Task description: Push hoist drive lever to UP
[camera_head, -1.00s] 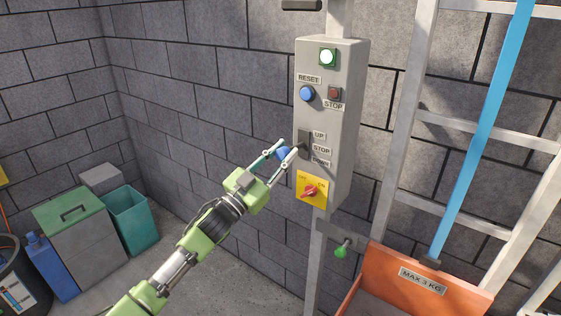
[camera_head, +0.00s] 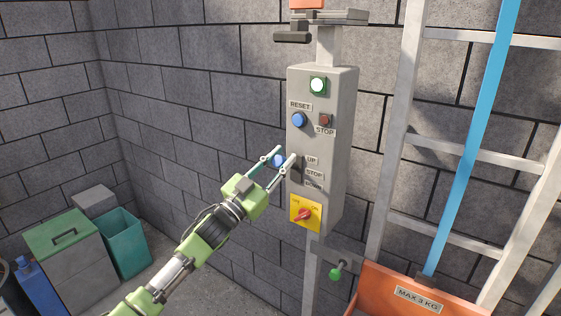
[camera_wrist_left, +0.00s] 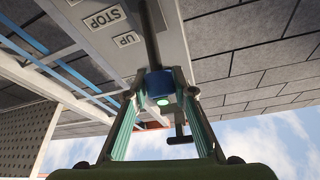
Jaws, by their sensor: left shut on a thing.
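The hoist control box (camera_head: 340,150) is a grey panel on a post. Its drive lever has a blue knob (camera_head: 278,160) that stands out from a dark slot (camera_head: 296,170) beside the UP, STOP and DOWN labels. The knob is about level with the UP label (camera_head: 311,160). My left gripper (camera_head: 279,158) is shut on the knob, with one finger on each side. In the left wrist view the blue knob (camera_wrist_left: 159,84) sits between the fingertips, and the dark lever shaft runs to the panel near the STOP and UP labels. My right gripper is out of view.
Above the lever are a lit green lamp (camera_head: 318,85), a blue RESET button (camera_head: 299,119) and a red STOP button (camera_head: 325,120). Below is a red switch on a yellow plate (camera_head: 306,214). An orange tray (camera_head: 380,287) and metal ladder frame (camera_head: 395,130) stand right. Bins stand left.

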